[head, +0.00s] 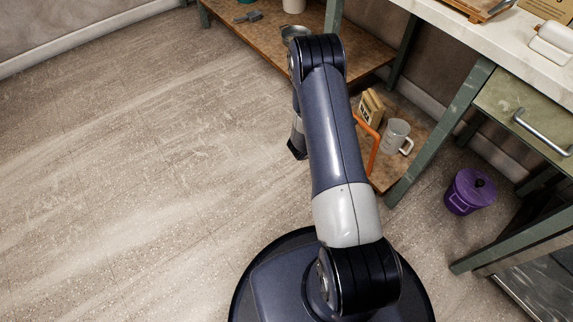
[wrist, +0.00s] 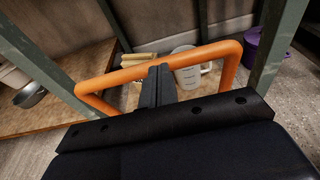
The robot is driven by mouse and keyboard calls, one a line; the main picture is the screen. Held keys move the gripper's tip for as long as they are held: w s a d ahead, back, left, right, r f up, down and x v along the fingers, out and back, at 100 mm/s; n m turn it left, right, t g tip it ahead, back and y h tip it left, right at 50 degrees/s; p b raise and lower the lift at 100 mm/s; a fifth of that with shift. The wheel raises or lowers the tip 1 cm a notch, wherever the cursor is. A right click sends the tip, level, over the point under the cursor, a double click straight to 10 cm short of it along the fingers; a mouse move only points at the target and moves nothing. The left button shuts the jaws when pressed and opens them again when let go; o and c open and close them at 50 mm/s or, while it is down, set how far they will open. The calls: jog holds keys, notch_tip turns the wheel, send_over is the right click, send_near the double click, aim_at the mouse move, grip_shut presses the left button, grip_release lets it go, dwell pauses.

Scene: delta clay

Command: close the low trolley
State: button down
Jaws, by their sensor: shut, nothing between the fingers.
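The low trolley has an orange tubular handle (wrist: 215,52), which spans the middle of the wrist view. In the head view its wooden deck (head: 384,184) shows beside a green bench leg, and part of the orange handle (head: 369,150) shows right of my arm. A clear measuring jug (head: 396,136) and a tan box (head: 371,106) stand on the deck. My gripper (wrist: 159,70) is shut and empty, its fingertips overlapping the handle bar in the wrist view; contact cannot be told. In the head view, my gripper (head: 297,150) is partly hidden behind my arm.
Green bench legs (head: 440,130) flank the trolley. A purple lidded bucket (head: 469,191) stands on the floor at right, near a drawer with a metal handle (head: 540,131). A wooden lower shelf (head: 255,38) holds a metal bowl (wrist: 30,96). The floor at left is clear.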

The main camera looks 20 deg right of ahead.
jog(key=r+b+x, duration=0.1)
jog(key=b+x, duration=0.1)
jog(key=x, duration=0.6)
jog(key=shift+w+d+r, duration=0.15)
jog(key=shift+d+r, duration=0.15)
jog(key=shift+r, duration=0.15)
jog(key=p+v, duration=0.3)
jog(key=v, duration=1.1)
jog(key=shift+a+f, duration=0.2)
jog(key=shift+a, duration=0.05)
jog(key=shift+d, duration=0.1)
